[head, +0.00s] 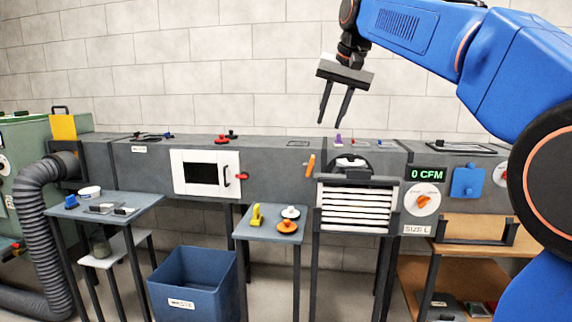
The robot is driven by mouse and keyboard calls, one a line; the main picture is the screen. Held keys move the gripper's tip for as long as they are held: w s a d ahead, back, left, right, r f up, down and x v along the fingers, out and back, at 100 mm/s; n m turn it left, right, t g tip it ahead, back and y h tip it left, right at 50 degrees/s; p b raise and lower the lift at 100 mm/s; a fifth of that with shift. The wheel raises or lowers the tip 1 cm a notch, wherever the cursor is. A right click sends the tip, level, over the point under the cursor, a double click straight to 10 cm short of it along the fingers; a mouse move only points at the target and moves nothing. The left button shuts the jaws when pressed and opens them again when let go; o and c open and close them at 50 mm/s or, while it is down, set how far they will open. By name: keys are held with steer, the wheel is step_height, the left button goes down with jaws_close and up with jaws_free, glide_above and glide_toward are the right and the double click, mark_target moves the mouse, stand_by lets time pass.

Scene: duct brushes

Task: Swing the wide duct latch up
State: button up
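A long grey duct (265,160) runs along the back wall. A small orange lever (310,166) is on its front face, just left of the louvred vent, standing near upright with a slight tilt. It looks like a latch, but I cannot tell for sure that it is the wide duct latch. My gripper (334,122) hangs in the air above the duct, up and to the right of the orange lever. Its two dark fingers point down and are apart, with nothing between them. It appears clear of the duct.
A white-framed door (205,173) with a dark window is left of the lever. The louvred vent (355,207) is right of it. A small table (268,234) with yellow, white and orange pieces stands below. A blue bin (195,285) is on the floor.

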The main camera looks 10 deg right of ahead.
mark_target(313, 157)
steer(key=x, duration=1.7)
steer(key=shift+w+a, duration=0.35)
steer(key=shift+c, duration=0.7)
jaws_close()
